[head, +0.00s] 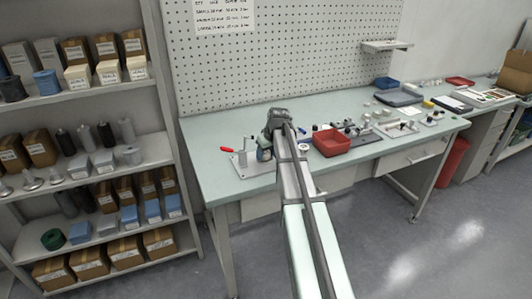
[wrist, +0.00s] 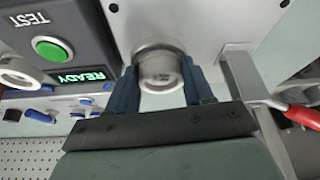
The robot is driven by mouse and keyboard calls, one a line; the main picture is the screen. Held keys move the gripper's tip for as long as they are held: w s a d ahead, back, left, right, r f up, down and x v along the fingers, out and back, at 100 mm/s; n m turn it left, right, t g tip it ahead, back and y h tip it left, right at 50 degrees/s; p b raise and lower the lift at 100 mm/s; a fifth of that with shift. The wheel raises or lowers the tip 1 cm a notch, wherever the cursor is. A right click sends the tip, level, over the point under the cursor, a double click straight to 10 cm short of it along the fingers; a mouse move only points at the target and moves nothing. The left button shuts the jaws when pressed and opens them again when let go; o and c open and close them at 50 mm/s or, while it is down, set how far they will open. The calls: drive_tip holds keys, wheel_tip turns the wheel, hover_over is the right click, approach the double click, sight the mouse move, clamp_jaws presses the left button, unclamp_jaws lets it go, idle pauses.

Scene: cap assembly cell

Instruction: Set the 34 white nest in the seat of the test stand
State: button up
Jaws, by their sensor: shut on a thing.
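My gripper (wrist: 160,84) has its two blue fingers closed on the white nest (wrist: 161,70), a short ring with an open centre, in the wrist view. A grey metal rim, the seat (wrist: 150,46) of the test stand, shows right behind the nest against the pale plate (wrist: 215,25). I cannot tell whether the nest is inside the seat or just in front of it. The number on the nest is not readable. In the head view my gripper (head: 266,152) is over the test stand (head: 246,167) at the bench's left; my arm hides the nest there.
A dark box with a green button (wrist: 52,49) and a lit READY display (wrist: 82,76) is left of the nest in the wrist view. A clamp with a red handle (wrist: 304,117) is at right. A red bin (head: 331,142) stands right of my arm.

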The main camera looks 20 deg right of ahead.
drive_tip(key=o, duration=0.9)
drive_tip(key=shift+o, duration=1.1)
drive_tip(key=shift+s+r, duration=0.1)
drive_tip(key=a+v, duration=0.1)
drive_tip(key=v, duration=1.2)
drive_tip(key=shift+d+r, duration=0.3)
drive_tip(key=shift+d, duration=0.15)
